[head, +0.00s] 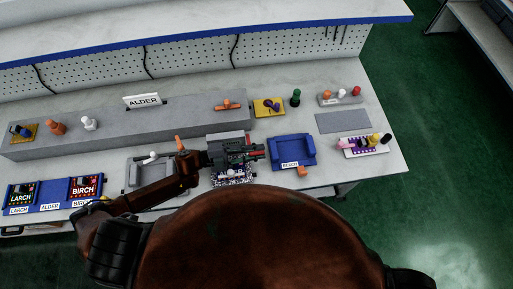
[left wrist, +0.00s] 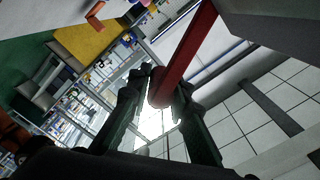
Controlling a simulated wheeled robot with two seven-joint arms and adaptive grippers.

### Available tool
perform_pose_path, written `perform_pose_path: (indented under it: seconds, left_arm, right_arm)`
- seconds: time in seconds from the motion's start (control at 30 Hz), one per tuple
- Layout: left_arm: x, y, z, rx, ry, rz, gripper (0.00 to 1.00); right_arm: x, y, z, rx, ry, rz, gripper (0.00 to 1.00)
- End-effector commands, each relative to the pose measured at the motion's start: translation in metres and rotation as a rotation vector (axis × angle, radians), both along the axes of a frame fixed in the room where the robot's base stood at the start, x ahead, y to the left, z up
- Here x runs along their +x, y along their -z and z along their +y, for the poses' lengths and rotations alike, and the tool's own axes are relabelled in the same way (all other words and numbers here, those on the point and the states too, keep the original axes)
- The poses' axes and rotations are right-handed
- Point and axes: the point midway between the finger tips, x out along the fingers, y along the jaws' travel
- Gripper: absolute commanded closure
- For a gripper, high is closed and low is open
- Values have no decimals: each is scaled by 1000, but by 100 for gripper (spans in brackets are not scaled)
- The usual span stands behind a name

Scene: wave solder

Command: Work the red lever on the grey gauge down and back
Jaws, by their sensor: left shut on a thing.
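The red lever (left wrist: 187,55) is a long red bar in the left wrist view, coming down from the upper right with its rounded end between my fingers. My left gripper (left wrist: 164,90) is shut on it near that end. In the head view my left gripper (head: 248,155) is over the front middle of the bench, and a bit of red lever (head: 257,152) shows at its fingertips. The grey gauge (head: 228,137) is mostly hidden behind the gripper; a grey surface (left wrist: 275,20) fills the upper right of the wrist view. My right gripper is out of view.
A blue tray (head: 291,149) stands just right of the gripper, and a grey tray (head: 135,176) to its left. A long grey shelf block (head: 120,122) runs behind. Blue bins with LARCH and BIRCH boards (head: 86,186) sit at the left.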

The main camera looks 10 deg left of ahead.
Motion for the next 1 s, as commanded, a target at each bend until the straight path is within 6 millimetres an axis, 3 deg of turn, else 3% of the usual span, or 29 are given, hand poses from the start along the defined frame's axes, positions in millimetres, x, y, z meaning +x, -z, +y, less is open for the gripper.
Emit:
perform_pose_path:
  seconds: [0.03, 0.17, 0.5, 0.53, 0.6, 0.77, 1.0]
  left_arm:
    - [-3, 13, -1, 13, -1, -44, 100]
    - [-8, 29, -3, 18, 0, -54, 100]
    - [-8, 31, -2, 19, -1, -52, 100]
    - [-8, 31, -2, 19, -1, -52, 80]
    - [-8, 31, -2, 19, -1, -52, 75]
    - [-8, 31, -2, 19, 0, -53, 64]
    - [-8, 30, -3, 18, 1, -53, 64]
  right_arm:
    - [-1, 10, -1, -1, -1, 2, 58]
    - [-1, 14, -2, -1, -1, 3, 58]
    - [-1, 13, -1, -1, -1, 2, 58]
    - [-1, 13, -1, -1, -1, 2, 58]
    - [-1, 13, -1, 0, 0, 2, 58]
    - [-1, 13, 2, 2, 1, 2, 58]
    - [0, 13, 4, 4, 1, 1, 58]
